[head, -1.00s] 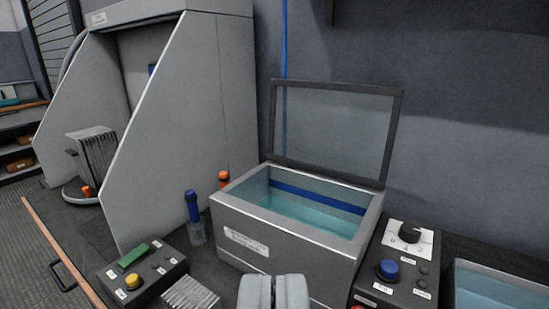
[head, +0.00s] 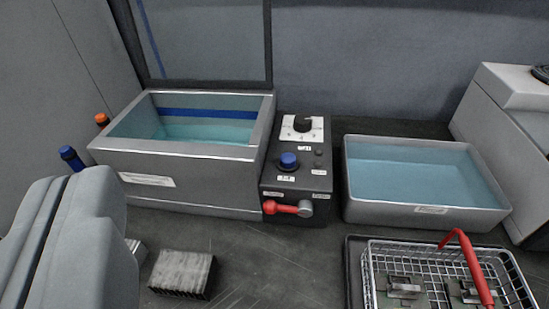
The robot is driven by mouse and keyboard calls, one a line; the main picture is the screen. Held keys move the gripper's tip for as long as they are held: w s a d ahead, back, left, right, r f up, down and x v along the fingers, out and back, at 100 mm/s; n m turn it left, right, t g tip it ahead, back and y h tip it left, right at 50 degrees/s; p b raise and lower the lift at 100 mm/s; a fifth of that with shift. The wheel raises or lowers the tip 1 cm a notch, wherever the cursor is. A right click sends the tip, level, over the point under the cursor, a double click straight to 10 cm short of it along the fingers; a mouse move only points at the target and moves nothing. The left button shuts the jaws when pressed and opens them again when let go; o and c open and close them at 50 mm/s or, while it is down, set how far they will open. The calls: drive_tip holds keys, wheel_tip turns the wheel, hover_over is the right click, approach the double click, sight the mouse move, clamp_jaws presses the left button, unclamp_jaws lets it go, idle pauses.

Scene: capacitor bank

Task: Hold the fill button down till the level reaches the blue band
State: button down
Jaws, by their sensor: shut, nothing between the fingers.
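The open grey tank (head: 190,172) stands at the left centre with its clear lid raised. A blue band (head: 205,113) runs along its inside back wall. The teal liquid (head: 200,132) in it lies below the band. The blue button (head: 288,160), on the dark control box (head: 298,182) right of the tank, stands up with nothing on it; its label is too small to read surely. My gripper (head: 62,205) is large at the lower left, shut and empty. In the picture it is left of the button, in front of the tank's left end, and apart from the button.
The box also has a dial (head: 302,124) and a red-handled valve (head: 285,208). Right of it stands a liquid-filled tray (head: 430,210); in front is a wire basket (head: 372,270) with a red handle. A finned block (head: 182,272) lies on the bench. Blue-capped and orange-capped bottles stand left.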

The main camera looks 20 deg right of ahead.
drive_tip(key=w+d+f+m+g+h, duration=0.1)
drive_tip(key=w+d+m+g, duration=0.3)
drive_tip(key=w+m, duration=0.25)
drive_tip(key=m+g+y, duration=0.2)
drive_tip(key=m+g, duration=0.9)
drive_tip(key=m, duration=0.6)
hover_over(290, 160)
drive_tip(key=s, duration=0.2)
wheel_tip(290, 160, down, 7)
drive_tip(key=shift+w+d, duration=0.15)
drive_tip(key=shift+d, duration=0.1)
drive_tip(key=shift+f, duration=0.2)
drive_tip(key=f, duration=0.4)
drive_tip(key=w+f, duration=0.1)
drive_tip(key=f, duration=0.8)
drive_tip(key=shift+w+a+f, duration=0.2)
drive_tip(key=shift+w+f, duration=0.15)
drive_tip(key=shift+w, duration=0.05)
drive_tip(key=shift+f, duration=1.15)
drive_tip(key=shift+s+f, duration=0.1)
drive_tip(key=shift+f, duration=0.1)
idle(0.7)
